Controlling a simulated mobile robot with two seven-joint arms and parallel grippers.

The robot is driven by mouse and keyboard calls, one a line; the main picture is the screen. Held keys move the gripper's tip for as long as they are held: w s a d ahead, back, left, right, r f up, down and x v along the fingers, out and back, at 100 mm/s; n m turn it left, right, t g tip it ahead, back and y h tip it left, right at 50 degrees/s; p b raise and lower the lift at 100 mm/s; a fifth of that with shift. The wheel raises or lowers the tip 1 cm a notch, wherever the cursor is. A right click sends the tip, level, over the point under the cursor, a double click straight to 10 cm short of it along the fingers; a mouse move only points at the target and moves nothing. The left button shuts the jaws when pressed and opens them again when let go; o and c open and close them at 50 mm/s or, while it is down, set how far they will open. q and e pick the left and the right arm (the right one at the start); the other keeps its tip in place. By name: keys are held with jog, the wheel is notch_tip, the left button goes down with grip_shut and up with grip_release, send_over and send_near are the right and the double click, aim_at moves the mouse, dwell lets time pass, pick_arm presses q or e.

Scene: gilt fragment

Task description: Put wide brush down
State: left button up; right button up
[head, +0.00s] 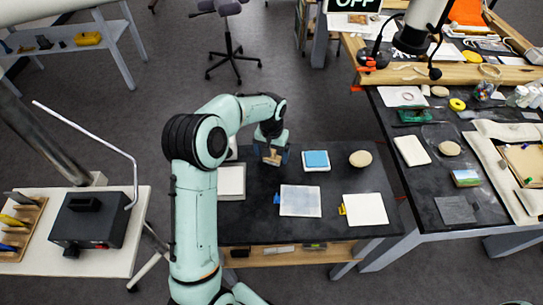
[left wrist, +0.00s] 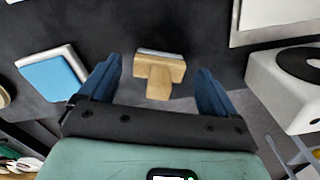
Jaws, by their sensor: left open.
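The wide brush (left wrist: 159,74) has a pale wooden handle and block with a light edge on its far side. In the left wrist view it is between the two blue fingers of my left gripper (left wrist: 158,88), with a gap on both sides. My left gripper is open. In the head view the left gripper (head: 271,156) points down at the back of the dark table (head: 258,222), and the tan brush (head: 271,158) shows between its fingers. I cannot tell whether the brush touches the tabletop. My right gripper is not in view.
A blue-topped white block (head: 317,159) and a round tan disc (head: 360,158) are right of the gripper. Pale panels (head: 300,201) (head: 365,210) lie in front. A cluttered bench (head: 436,205) stands at the right. Bare tabletop lies between these things.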

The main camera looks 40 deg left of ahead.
pick_arm(q)
notch_tip(320, 180, up, 10)
jog(key=shift+f+p, duration=0.1)
jog(key=shift+p, duration=0.25)
dwell(0.4)
